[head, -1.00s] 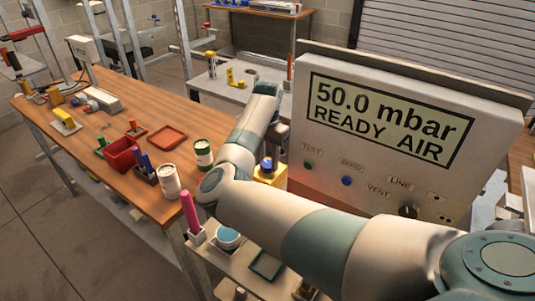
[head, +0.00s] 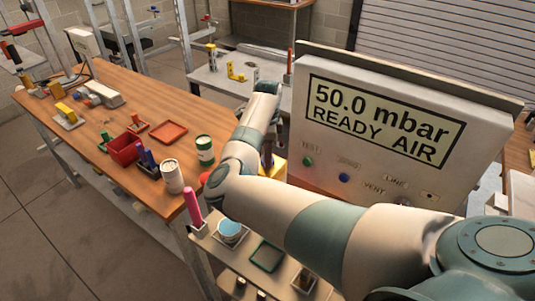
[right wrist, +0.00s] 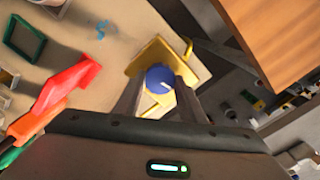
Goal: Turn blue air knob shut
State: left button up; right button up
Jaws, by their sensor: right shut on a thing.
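The blue knob (right wrist: 160,79) sits on a yellow block (right wrist: 146,58) in the right wrist view, with a short white mark on its top. My right gripper (right wrist: 161,84) has one finger on each side of the knob and is shut on it. In the head view the yellow block (head: 279,172) shows beside my right arm, and the dark fingers of my right gripper (head: 267,150) cover the knob. The grey panel (head: 385,150) reads "50.0 mbar READY AIR". My left gripper is not in view.
A red-and-orange object (right wrist: 62,95) lies close to my right gripper's left side. A pink cylinder (head: 192,207) and a cup with a blue top (head: 229,229) stand near my forearm. The wooden bench (head: 85,130) on the left holds cans and trays.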

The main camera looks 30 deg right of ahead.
jog(key=shift+d+r+m, duration=0.1)
jog(key=shift+m, duration=0.7)
jog(key=o, duration=1)
jog(key=shift+o, duration=0.2)
notch_tip(320, 180, up, 17)
jog(key=b, duration=0.4)
jog(key=shift+r+b, duration=0.2)
jog(key=shift+b, duration=0.15)
